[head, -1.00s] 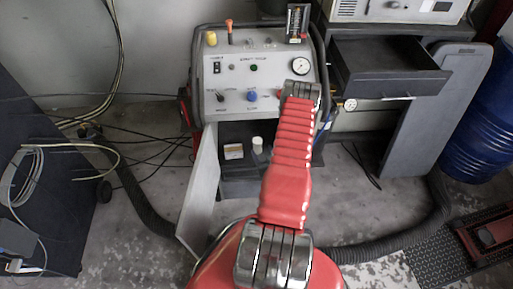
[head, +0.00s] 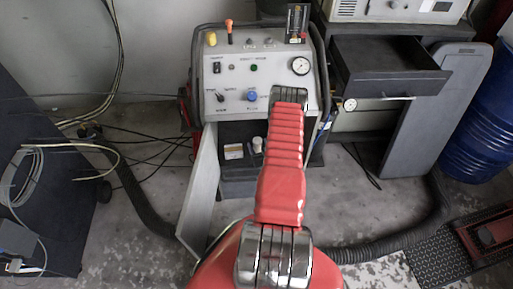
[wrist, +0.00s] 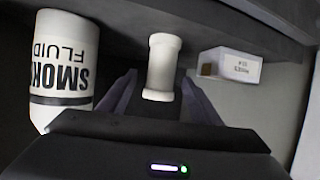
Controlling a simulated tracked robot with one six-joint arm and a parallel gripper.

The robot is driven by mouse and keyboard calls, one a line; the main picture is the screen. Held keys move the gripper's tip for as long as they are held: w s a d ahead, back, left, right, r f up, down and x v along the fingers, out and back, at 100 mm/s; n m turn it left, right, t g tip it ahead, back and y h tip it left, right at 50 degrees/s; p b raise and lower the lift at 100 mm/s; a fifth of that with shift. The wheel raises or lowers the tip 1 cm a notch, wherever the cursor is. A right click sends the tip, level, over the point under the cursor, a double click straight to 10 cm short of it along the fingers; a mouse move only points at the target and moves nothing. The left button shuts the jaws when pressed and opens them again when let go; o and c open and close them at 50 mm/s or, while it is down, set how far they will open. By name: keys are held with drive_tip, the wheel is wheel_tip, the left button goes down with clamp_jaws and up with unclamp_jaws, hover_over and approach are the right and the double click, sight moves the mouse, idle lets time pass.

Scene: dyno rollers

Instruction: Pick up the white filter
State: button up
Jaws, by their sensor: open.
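The white filter (wrist: 163,62) is a small spool-shaped cylinder with wider ends. In the wrist view it stands at the middle, on the dark shelf inside the machine's cabinet. My gripper (wrist: 160,88) is open, with one dark finger low on each side of the filter. A gap shows on both sides, and I cannot tell how deep the filter sits between the fingers. In the head view the filter (head: 257,145) shows just left of my red arm. My gripper is hidden behind the arm there.
In the wrist view a smoke fluid bottle (wrist: 64,65) stands close left and a small white box (wrist: 230,66) close right. The cabinet's open door (head: 203,188) stands to the left in the head view. An open drawer (head: 388,75) juts out at the right.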

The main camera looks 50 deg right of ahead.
drive_tip(key=shift+x, duration=0.9)
drive_tip(key=c, duration=1.1)
drive_tip(key=shift+c, duration=0.2)
drive_tip(key=shift+r, duration=5)
